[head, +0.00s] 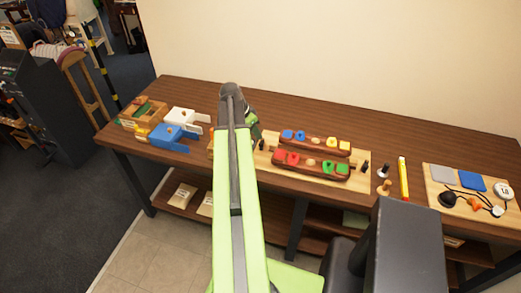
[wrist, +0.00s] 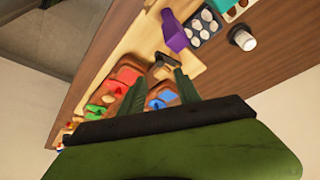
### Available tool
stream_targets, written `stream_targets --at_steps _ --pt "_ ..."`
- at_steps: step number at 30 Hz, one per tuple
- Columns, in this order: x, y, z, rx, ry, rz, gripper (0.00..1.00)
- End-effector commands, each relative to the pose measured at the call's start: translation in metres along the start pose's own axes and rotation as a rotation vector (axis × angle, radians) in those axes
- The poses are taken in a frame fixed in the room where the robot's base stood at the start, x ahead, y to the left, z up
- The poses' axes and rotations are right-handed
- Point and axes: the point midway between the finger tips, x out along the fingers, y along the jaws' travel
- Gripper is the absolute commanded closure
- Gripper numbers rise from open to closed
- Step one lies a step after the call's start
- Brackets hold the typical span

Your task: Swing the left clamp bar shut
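A light wooden board (head: 355,156) on the table carries two long brown pieces, the rear one (head: 315,143) and the front one (head: 310,165), with coloured parts on top. Small dark fittings stand at the board's left end (head: 262,144) and right end (head: 365,166). In the wrist view a small brown-and-dark fitting (wrist: 163,67) lies just beyond my fingertips; I cannot tell for sure whether it is the left clamp bar or how far it is swung. My gripper (wrist: 158,77) has its fingers apart with nothing seen held. In the head view my arm mostly hides it.
Left of my arm are a blue holder (head: 174,138), a white holder (head: 186,117) and a wooden box (head: 142,112). The wrist view shows a purple block (wrist: 174,31) and a white-topped jar (wrist: 242,40). A yellow pencil-like stick (head: 404,178) lies right. The table's rear is clear.

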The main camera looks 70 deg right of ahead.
Motion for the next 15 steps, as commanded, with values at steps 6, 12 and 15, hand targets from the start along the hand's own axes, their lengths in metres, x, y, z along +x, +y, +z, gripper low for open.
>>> stream_targets --at_steps 6,12,15 --pt "0.061 -0.001 0.004 0.001 -0.001 0.001 0.60" --pt "0.089 0.000 0.002 0.001 -0.001 0.001 0.60" --pt "0.090 0.000 0.001 0.001 -0.001 0.000 0.60"
